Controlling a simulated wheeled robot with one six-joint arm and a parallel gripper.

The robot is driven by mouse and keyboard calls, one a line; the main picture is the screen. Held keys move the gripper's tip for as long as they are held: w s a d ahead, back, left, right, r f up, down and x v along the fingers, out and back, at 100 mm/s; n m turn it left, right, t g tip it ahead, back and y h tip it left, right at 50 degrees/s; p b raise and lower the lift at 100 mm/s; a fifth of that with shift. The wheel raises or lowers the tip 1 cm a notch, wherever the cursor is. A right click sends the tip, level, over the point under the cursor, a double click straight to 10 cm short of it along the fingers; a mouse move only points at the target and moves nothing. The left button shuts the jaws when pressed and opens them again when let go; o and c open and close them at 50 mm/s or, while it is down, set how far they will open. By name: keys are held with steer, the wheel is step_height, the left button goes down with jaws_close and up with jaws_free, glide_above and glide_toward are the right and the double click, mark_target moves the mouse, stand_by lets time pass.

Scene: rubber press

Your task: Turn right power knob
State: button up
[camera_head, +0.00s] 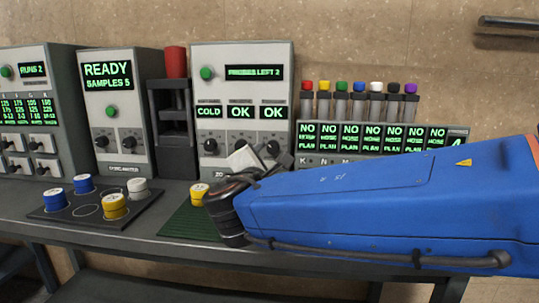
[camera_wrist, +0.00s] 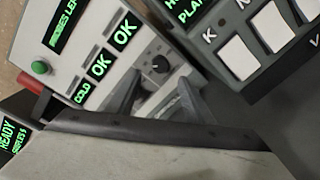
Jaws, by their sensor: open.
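A white press panel (camera_head: 284,60) stands at the back middle, with lit displays reading COLD, OK and OK above a row of three black knobs. The right knob (camera_head: 273,147) is partly behind my gripper (camera_head: 268,160) in the head view. In the wrist view the right knob (camera_wrist: 160,64) shows round and dark on the panel face. My gripper (camera_wrist: 160,80) is open and empty, its two fingers pointing at the panel with the knob's position between and just beyond their tips. I cannot tell the depth gap. The middle knob (camera_head: 241,145) is partly hidden by my gripper.
A row of capped vials (camera_head: 358,105) above displays and keys stands right of the panel. A green mat (camera_head: 185,223) with a yellow-topped piece (camera_head: 199,193) lies in front. A dark tray (camera_head: 70,219) with several round pieces is at left. A green button (camera_wrist: 40,67) sits on the panel.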

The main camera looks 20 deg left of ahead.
steer(key=s+d, duration=0.1)
steer(key=s, duration=0.7)
steer(key=shift+s+d+r, duration=0.15)
steer(key=shift+s+d, duration=0.15)
steer(key=shift+d, duration=0.1)
